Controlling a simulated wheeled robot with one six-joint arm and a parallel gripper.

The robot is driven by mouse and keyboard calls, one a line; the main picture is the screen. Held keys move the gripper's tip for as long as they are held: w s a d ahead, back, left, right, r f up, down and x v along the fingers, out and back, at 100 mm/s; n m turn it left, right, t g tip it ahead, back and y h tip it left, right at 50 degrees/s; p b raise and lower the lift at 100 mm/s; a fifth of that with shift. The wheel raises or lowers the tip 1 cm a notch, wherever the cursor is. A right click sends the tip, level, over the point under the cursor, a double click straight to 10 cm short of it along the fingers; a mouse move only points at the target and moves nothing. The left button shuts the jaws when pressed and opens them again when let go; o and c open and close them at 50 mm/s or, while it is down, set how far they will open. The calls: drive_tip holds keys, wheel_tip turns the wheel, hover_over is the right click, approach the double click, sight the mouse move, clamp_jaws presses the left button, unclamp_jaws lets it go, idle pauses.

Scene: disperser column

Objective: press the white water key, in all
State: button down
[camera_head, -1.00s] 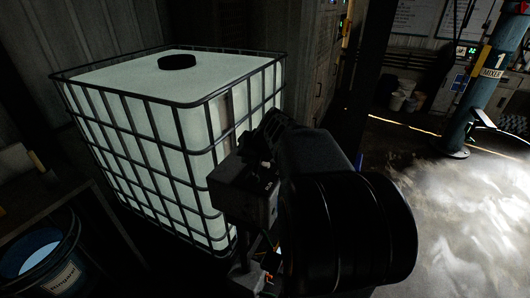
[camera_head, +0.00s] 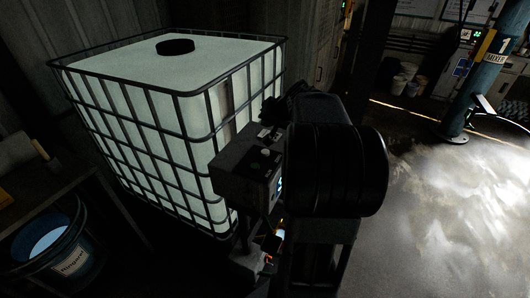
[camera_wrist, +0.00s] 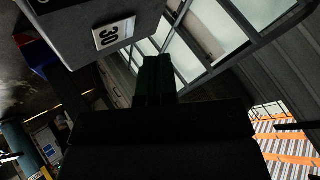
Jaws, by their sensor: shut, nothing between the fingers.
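A grey control box (camera_head: 232,164) stands in front of the caged tank in the head view. A small pale round key (camera_head: 265,153) shows on its top, and a lit cyan display is on its right side. I cannot be sure that this is the white water key. My arm hides part of the box. In the wrist view my gripper (camera_wrist: 157,62) is shut and empty, its dark fingers pointing up the picture. A grey box (camera_wrist: 95,25) with a white label reading 30 (camera_wrist: 114,33) is to their upper left, apart from them in the picture. No white key shows in that view.
The white caged tank (camera_head: 150,110) stands behind the box. A blue mixer column (camera_head: 475,95) is at far right. The pale floor (camera_head: 450,210) at right is clear.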

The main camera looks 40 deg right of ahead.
drive_tip(key=b, duration=0.5)
hover_over(267, 151)
wheel_tip(267, 151, down, 8)
drive_tip(key=shift+r, duration=0.25)
drive_tip(key=shift+f+b, duration=0.5)
drive_tip(key=shift+b, duration=0.05)
drive_tip(key=shift+f+b, duration=0.95)
drive_tip(key=shift+b, duration=0.35)
idle(1.9)
drive_tip(key=shift+r, duration=0.1)
idle(0.3)
drive_tip(key=shift+r+p, duration=0.5)
drive_tip(key=shift+r, duration=0.35)
drive_tip(key=shift+r, duration=0.15)
drive_tip(key=shift+r+p, duration=1.6)
drive_tip(key=shift+r, duration=0.75)
